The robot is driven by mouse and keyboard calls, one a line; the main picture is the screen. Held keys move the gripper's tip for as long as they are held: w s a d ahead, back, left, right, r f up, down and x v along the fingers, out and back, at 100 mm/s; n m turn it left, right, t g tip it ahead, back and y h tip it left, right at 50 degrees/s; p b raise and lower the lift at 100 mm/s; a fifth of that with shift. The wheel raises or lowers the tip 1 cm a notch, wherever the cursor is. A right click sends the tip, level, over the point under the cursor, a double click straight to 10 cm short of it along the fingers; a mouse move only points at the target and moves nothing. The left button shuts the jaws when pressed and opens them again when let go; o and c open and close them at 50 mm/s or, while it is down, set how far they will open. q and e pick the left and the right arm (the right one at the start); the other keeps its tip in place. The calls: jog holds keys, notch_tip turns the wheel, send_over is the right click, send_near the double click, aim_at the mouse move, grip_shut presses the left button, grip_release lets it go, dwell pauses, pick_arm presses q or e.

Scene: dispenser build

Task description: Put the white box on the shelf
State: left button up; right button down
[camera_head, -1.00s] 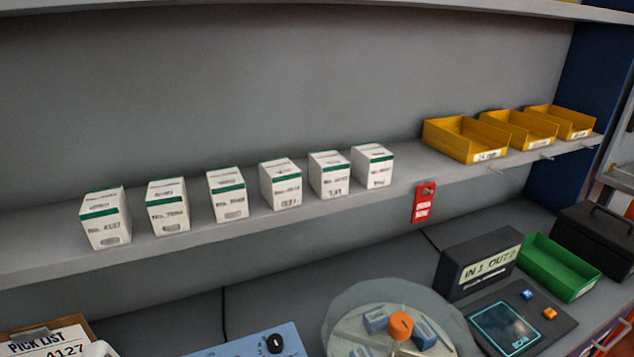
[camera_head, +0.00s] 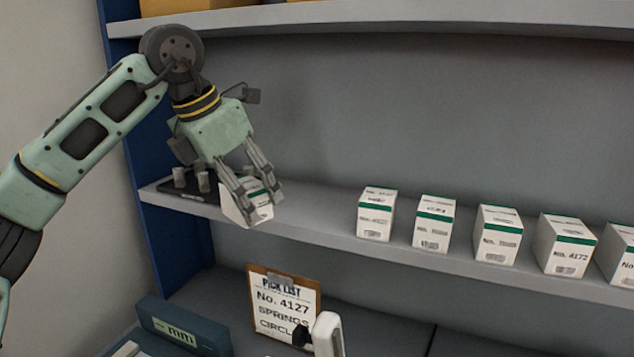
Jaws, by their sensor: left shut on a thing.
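My left gripper (camera_head: 259,208) reaches down from the upper left and is shut on a white box (camera_head: 262,213). Its fingers lie across the box and hide part of it. The box is at the front edge of the grey shelf (camera_head: 315,223), near its left end, slightly tilted in the picture. I cannot tell whether its base touches the shelf. Several white boxes with green bands stand in a row on the shelf to the right, the nearest being one box (camera_head: 375,222). My right gripper is not in view.
A dark tray with small grey cylinders (camera_head: 203,182) is on the shelf behind and left of the held box. The shelf is clear between the held box and the row.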

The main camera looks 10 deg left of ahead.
pick_arm(q)
jog(key=w+d+p, duration=0.1)
jog(key=w+d, duration=0.1)
jog(key=w, duration=0.1)
jog(key=w+d+p, duration=0.2)
jog(key=w, duration=0.2)
jog(key=w+d+p, duration=0.2)
jog(key=w+d, duration=0.1)
jog(key=shift+w+d+r, duration=0.1)
jog(key=shift+w, duration=0.25)
jog(key=shift+w+d+p, duration=0.2)
jog(key=shift+w+p, duration=0.05)
jog(key=shift+p, duration=0.2)
notch_tip(320, 180, down, 3)
jog(key=shift+f+p, duration=0.1)
jog(key=shift+p, duration=0.8)
jog(key=shift+a+f, duration=0.1)
jog(key=shift+f, duration=0.15)
jog(key=o, duration=1)
jog(key=shift+f, duration=0.15)
jog(key=o, duration=0.5)
jog(key=shift+c, duration=0.2)
